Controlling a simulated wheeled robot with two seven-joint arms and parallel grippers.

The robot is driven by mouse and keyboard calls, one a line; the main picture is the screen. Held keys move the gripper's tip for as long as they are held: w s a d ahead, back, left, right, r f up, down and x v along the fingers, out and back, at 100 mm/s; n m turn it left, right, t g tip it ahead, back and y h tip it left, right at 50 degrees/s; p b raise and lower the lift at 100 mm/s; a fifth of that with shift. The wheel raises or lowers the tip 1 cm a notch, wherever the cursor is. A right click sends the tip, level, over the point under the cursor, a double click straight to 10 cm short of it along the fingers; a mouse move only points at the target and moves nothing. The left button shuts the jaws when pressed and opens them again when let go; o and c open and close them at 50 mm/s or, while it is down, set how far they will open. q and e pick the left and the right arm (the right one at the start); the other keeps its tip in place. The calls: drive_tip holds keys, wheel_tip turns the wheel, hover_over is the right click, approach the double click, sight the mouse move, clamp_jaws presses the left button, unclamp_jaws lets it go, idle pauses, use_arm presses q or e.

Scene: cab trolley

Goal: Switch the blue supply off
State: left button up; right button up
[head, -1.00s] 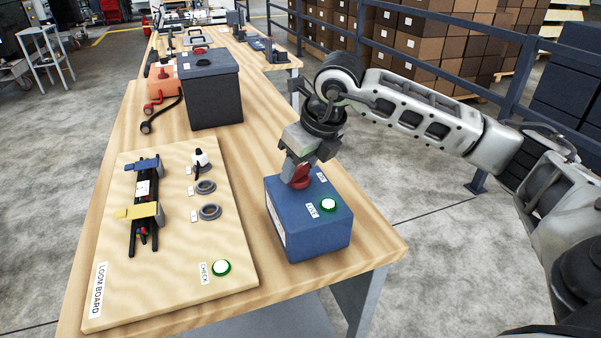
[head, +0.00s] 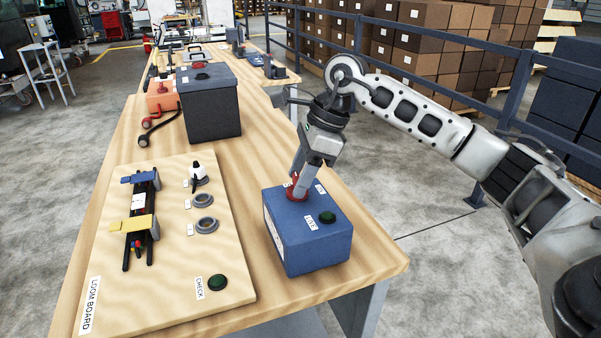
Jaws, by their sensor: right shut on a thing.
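The blue supply box (head: 318,250) stands on the wooden bench near its front right corner. On its top are a red switch knob (head: 296,193), a label reading LIVE (head: 311,223) and a round lamp (head: 327,217), which is dark green and unlit. My right gripper (head: 299,186) comes down from above, tilted, and is shut on the red knob, partly hiding it. My left gripper is not in view.
The loom board (head: 235,270) lies left of the box, with a dark green CHECK lamp (head: 217,282), clamps and cables. Bare bench lies between the board and the supply.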

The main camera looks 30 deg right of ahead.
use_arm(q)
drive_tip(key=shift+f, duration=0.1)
use_arm(e)
drive_tip(key=shift+w+r+n+g, duration=0.1)
drive_tip(key=shift+n+g, duration=0.3)
drive_tip(key=shift+n, duration=0.8)
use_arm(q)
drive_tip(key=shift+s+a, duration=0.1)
use_arm(e)
drive_tip(key=o, duration=1)
use_arm(q)
drive_tip(key=shift+p, duration=0.45)
use_arm(e)
drive_tip(key=v, duration=1.5)
drive_tip(key=shift+d+r, duration=0.3)
drive_tip(key=shift+r, duration=0.05)
